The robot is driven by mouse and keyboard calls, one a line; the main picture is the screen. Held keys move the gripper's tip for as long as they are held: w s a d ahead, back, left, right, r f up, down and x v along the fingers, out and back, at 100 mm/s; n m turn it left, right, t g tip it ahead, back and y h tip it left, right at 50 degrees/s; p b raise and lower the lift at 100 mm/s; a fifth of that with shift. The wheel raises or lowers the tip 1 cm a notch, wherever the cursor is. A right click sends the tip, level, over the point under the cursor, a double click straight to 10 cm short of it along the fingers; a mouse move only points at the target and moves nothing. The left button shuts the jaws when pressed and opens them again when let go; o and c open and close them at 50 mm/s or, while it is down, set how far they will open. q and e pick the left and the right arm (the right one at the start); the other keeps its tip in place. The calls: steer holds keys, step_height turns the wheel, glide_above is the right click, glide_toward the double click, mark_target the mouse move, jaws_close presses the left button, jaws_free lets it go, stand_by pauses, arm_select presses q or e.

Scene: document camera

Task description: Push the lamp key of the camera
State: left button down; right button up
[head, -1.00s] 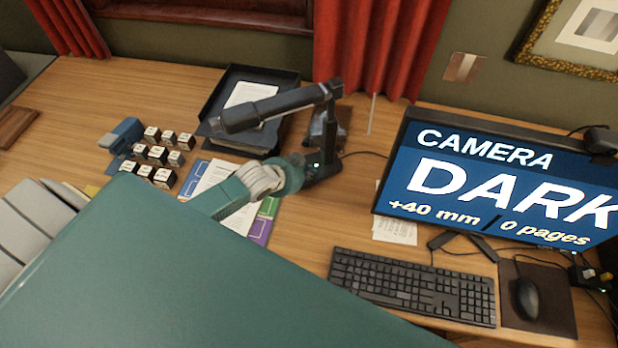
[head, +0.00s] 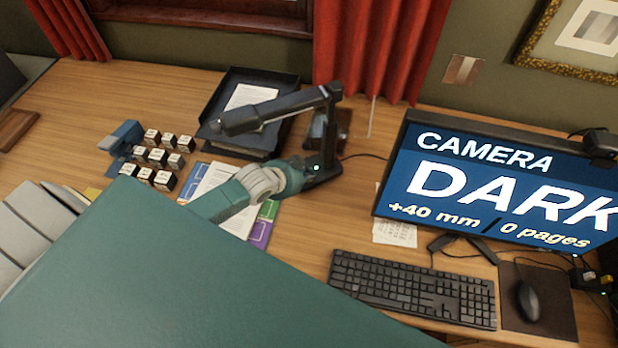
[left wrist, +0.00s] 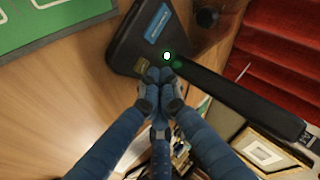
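The document camera has a dark base (head: 325,172) and an arm that reaches left to a long dark head (head: 245,117). In the left wrist view, the base (left wrist: 130,42) carries a blue label and a small glowing white-green light (left wrist: 167,56). My left gripper (left wrist: 160,75) has its blue fingers together with nothing visible between them. Its tips are at the base's near edge, just below the light in the picture; I cannot tell whether they touch. In the head view, my teal left wrist (head: 285,177) is beside the base and hides the fingers. My right gripper is out of view.
A monitor (head: 500,185) reads "CAMERA DARK, +40 mm / 0 pages". A keyboard (head: 410,287) and mouse (head: 527,300) lie in front of it. Papers (head: 212,182) lie under my left arm. A black tray (head: 215,135) stands behind. Labelled blocks (head: 157,155) stand at left.

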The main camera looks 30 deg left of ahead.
mark_target(308, 181)
arm_select(q)
steer(key=shift+f, duration=0.15)
steer(key=shift+f, duration=0.3)
steer(key=shift+f, duration=0.15)
stand_by(0.6)
steer(key=shift+r+p, duration=0.5)
steer(key=shift+r, duration=0.1)
step_height(308, 181, up, 6)
steer(key=p, duration=0.6)
stand_by(0.5)
